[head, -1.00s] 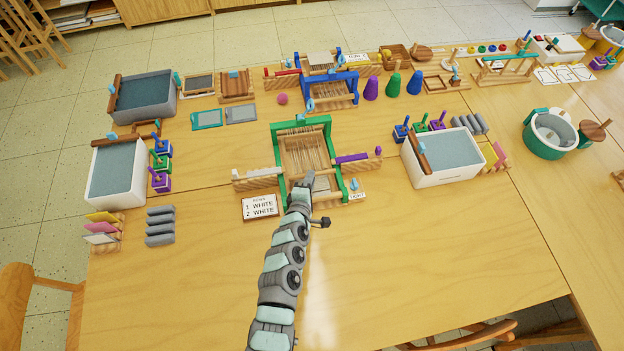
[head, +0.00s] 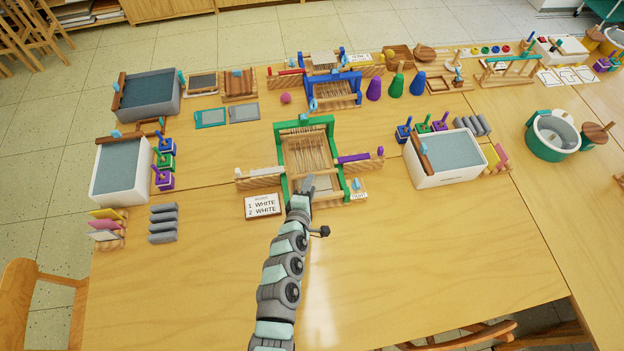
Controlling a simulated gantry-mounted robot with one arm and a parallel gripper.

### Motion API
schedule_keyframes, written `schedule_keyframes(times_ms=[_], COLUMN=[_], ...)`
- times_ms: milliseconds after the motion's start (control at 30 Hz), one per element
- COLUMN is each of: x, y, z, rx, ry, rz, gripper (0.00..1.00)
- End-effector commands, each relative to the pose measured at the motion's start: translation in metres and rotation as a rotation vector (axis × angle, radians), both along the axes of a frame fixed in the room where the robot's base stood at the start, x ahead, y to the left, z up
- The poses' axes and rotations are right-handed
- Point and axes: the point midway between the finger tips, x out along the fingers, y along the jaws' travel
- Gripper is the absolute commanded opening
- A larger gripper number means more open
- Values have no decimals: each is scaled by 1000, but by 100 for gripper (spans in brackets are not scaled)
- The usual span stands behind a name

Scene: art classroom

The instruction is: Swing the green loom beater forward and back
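The green loom (head: 331,140) stands in the middle of the table, with pale warp threads (head: 305,152) stretched inside its frame. A small pale grey cloth area shows at its near end. My gripper (head: 309,183) is over the near part of the loom, reaching in from the front. Its fingers are small and seen from behind, so I cannot tell whether they are open, shut or touching the beater. I cannot pick out the beater clearly from the rest of the green frame; my gripper and wrist hide part of the near end.
A wooden rack with a purple shuttle (head: 354,157) adjoins the loom's right side; a rack with a white piece (head: 259,176) adjoins its left. A card reading WHITE (head: 262,205) lies at front left. White basins (head: 447,178) (head: 106,196) stand farther out. The front table is clear.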

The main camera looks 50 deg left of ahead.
Motion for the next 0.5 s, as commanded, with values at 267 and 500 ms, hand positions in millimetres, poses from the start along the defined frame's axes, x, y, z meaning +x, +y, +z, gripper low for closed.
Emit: schedule_keyframes(times_ms=[267,500], x=[-37,-54], y=[-26,-40], z=[16,23], rx=[0,-1], ry=[-2,0], rz=[3,-1], gripper=[36,36])
